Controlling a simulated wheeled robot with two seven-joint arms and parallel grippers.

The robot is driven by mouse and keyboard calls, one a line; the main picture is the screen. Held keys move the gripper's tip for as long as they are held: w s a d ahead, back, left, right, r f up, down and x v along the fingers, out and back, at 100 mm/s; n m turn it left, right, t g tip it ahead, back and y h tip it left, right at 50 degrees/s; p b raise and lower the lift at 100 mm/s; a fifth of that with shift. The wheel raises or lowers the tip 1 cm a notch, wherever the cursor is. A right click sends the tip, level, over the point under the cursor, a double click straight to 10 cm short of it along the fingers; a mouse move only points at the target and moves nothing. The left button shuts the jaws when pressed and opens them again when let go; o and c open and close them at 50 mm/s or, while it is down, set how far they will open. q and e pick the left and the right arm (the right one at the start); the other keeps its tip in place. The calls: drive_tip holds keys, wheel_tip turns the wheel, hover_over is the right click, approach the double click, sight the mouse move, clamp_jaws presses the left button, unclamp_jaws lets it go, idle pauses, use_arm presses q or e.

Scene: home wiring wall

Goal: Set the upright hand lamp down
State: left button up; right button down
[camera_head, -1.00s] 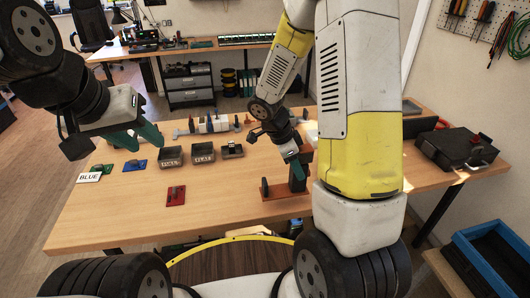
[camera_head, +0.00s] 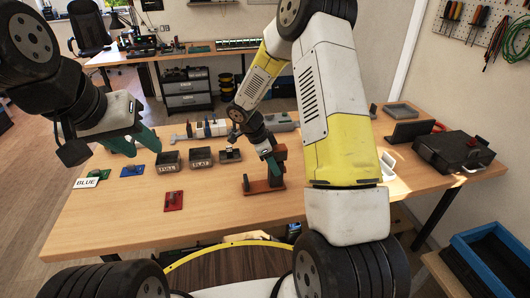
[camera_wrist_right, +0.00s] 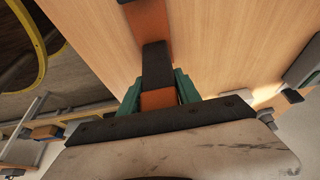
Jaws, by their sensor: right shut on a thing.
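An orange-brown and black object, which I take to be the hand lamp (camera_head: 264,187), stands upright at the near middle of the table, with a long flat foot and a post. My right gripper (camera_head: 268,158) is shut on its post. In the right wrist view, the two green fingers (camera_wrist_right: 158,92) stand on either side of the black and orange post (camera_wrist_right: 157,62). The foot is at or just above the tabletop; I cannot tell whether it touches. My left gripper (camera_head: 135,142) is open and empty above the table's left side.
A red pad (camera_head: 173,201) lies left of the lamp. Black bins (camera_head: 168,168) (camera_head: 201,165) and a blue pad (camera_head: 132,171) lie further left and behind. A "BLUE" card (camera_head: 86,182) is at the left edge. A black case (camera_head: 453,150) is at the right. The table's front is clear.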

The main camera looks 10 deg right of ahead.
drive_tip(key=c, duration=0.9)
unclamp_jaws()
drive_tip(key=shift+f, duration=0.15)
drive_tip(key=shift+o, duration=0.2)
drive_tip(key=v, duration=1.2)
drive_tip(key=s+d+r+n+t+y, duration=0.25)
drive_tip(key=s+r+n, duration=0.55)
drive_tip(key=s+r, duration=0.4)
drive_tip(key=s+r+n+t+y, duration=0.3)
drive_tip(key=s+r+n, duration=0.3)
drive_tip(key=s+n, duration=0.4)
drive_tip(key=shift+s+y, duration=0.55)
drive_tip(key=shift+s, duration=0.5)
drive_tip(key=shift+a+t, duration=0.1)
drive_tip(key=shift+t, duration=0.15)
